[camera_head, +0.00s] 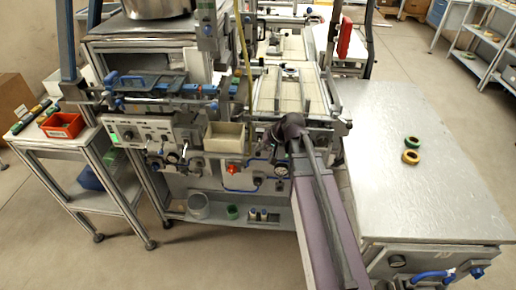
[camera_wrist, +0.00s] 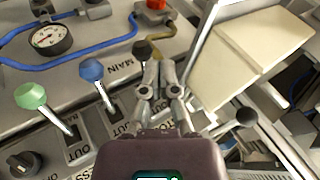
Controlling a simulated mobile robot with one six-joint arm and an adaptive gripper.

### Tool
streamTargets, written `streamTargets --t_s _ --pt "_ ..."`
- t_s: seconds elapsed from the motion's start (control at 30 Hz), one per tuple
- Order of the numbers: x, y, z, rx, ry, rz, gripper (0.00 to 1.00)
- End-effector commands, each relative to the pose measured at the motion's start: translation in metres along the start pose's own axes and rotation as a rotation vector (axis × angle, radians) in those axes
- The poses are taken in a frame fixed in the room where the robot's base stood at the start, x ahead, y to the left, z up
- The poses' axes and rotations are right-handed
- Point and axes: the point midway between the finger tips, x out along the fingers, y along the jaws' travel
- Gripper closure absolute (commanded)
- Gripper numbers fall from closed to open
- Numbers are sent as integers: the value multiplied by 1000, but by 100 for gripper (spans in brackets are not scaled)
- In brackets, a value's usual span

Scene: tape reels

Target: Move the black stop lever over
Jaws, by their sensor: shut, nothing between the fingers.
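A black-knobbed lever (camera_wrist: 142,49) shows in the wrist view, in line with a blue-knobbed lever (camera_wrist: 92,71) and a green-knobbed lever (camera_wrist: 31,97) on the grey panel. My gripper (camera_wrist: 158,70) is shut and empty. Its fingertips are close beside the black knob, at its lower right in the picture. I cannot tell whether they touch it. The fingers hide the lower part of this lever and any label there. In the head view, my arm reaches to the machine's front panel, and the levers there are too small to tell apart.
A pressure gauge (camera_wrist: 51,39), blue tubing and a red knob (camera_wrist: 156,4) sit beyond the levers. A cream bin (camera_wrist: 255,55) and another black knob (camera_wrist: 247,117) are on the right. A metal table (camera_head: 405,185) with two tape rolls (camera_head: 411,150) stands right of the machine.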

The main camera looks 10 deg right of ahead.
Motion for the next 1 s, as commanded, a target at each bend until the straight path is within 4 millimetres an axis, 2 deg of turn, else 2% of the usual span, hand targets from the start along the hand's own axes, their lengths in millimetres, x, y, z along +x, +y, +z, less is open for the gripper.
streamTargets --t_s 0.23,0.6,1.0 --pt "-8 9 -5 15 8 5 100" --pt "-21 7 -9 20 11 7 100" --pt "-21 7 -10 21 11 7 100"
